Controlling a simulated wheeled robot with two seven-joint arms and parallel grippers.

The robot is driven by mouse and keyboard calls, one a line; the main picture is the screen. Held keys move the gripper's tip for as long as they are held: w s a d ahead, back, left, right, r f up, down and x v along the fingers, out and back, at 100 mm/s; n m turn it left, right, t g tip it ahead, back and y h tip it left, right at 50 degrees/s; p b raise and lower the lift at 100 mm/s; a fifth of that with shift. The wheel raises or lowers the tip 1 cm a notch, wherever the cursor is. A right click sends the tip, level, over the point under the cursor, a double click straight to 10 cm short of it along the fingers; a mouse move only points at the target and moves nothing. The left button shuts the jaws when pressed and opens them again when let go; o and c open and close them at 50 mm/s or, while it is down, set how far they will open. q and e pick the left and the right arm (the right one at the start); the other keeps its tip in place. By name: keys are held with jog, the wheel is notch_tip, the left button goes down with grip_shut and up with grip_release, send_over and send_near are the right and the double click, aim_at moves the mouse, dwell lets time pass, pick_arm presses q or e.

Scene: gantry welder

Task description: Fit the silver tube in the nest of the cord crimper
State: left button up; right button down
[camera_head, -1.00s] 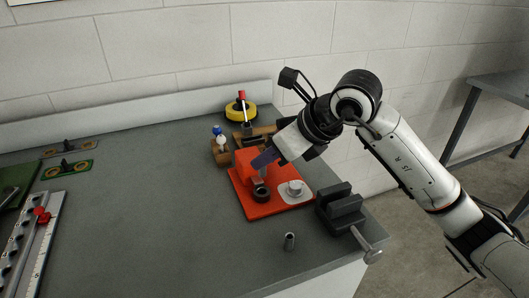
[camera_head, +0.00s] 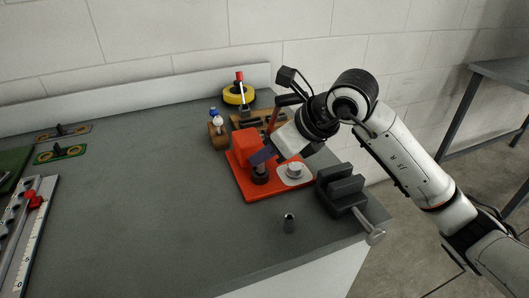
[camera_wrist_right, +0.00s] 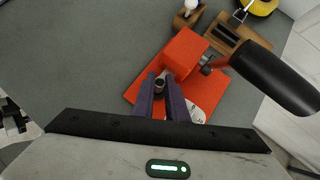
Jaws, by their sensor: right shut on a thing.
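The cord crimper is an orange-red block (camera_head: 245,143) on a flat red base (camera_head: 256,195), with a dark round nest (camera_head: 260,178) at its front. My right gripper (camera_head: 263,157) is shut on a small silver tube just above the nest, its purple fingers slanting down from the right. In the wrist view the silver tube (camera_wrist_right: 160,82) shows between the fingertips, over the nest. I cannot tell whether its lower end is inside.
A dark vise (camera_head: 342,188) stands close right of the base, near the table edge. Behind are a wooden holder (camera_head: 217,134) and a yellow roll (camera_head: 238,93). The table's middle left is clear.

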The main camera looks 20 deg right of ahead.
jog(key=shift+a, duration=0.1)
jog(key=shift+f+b, duration=0.95)
jog(key=shift+f, duration=0.1)
dwell(0.3)
jog(key=c, duration=1.7)
grip_release()
jog(key=shift+w+f, duration=0.1)
jog(key=v, duration=1)
